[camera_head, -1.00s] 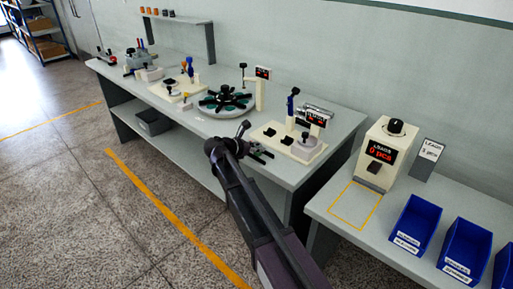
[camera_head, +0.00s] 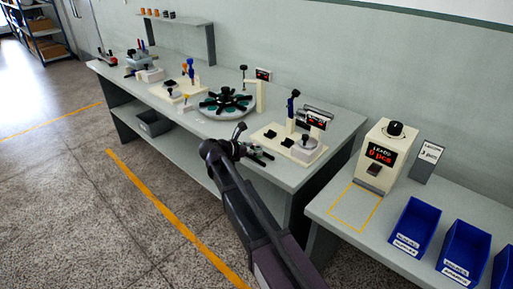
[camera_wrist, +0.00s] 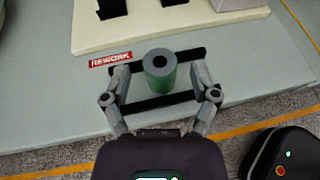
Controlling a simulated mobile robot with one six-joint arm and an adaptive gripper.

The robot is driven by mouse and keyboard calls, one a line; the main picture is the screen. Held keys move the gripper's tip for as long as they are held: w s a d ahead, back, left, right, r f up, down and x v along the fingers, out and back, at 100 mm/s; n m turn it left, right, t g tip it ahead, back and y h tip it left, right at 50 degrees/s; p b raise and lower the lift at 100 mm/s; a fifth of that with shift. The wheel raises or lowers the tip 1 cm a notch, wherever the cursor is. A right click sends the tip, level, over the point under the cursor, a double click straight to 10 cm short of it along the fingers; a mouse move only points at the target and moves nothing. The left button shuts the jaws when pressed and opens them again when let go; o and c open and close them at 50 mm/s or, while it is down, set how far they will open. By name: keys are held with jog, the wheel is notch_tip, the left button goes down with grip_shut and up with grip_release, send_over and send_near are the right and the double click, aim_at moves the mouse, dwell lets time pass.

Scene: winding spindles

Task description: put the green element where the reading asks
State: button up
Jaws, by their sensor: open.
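The green element (camera_wrist: 160,80) is a short upright cylinder with a dark hole in its pale top. In the wrist view it stands next to the red REWORK label (camera_wrist: 110,59) at the table's edge. My gripper (camera_wrist: 160,87) is open around it, with dark finger parts behind and in front; contact is not clear. In the head view my gripper (camera_head: 258,154) is at the bench's front edge, and the element cannot be made out. A cream fixture (camera_head: 275,136) with a small red-lit display (camera_head: 316,119) stands just beyond; its reading is too small to read.
A round turntable (camera_head: 213,112) with dark pieces stands left on the bench (camera_head: 345,118). Other cream fixtures (camera_head: 187,90) are farther left. At right are a LEADS counter (camera_head: 398,140) reading 0 pcs and several blue bins (camera_head: 414,226). A yellow-outlined area (camera_head: 354,207) is bare.

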jog(key=p+v, duration=0.3)
jog(key=v, duration=0.7)
dwell(0.6)
jog(key=s+d+f+m+g+y+p, duration=0.1)
jog(key=s+d+m+g, duration=0.1)
jog(key=d+m, duration=0.2)
jog(key=s+d+f+m+g+y+p, duration=0.1)
jog(key=d+m, duration=0.3)
jog(key=d, duration=0.5)
jog(key=s+d+f+m+g+y+p, duration=0.1)
jog(key=s+d+m+g+p, duration=0.1)
jog(key=d, duration=0.5)
jog(key=shift+s+d+f+m+g+y+p, duration=0.2)
jog(key=shift+s+m+g, duration=0.2)
jog(key=shift+m, duration=0.25)
jog(key=shift+s+d+f+m+g+y+p, duration=0.1)
jog(key=shift+s+d+m+g+p, duration=0.15)
jog(key=shift+s+m, duration=0.3)
jog(key=s+d+m+g+y+p, duration=0.2)
jog(key=s+d+m+y, duration=0.4)
jog(key=s+d+m, duration=0.4)
jog(key=shift+s+r+m+g+y+p, duration=0.3)
jog(key=shift+s+m+p, duration=0.6)
jog(key=shift+m, duration=1)
jog(key=shift+d, duration=0.1)
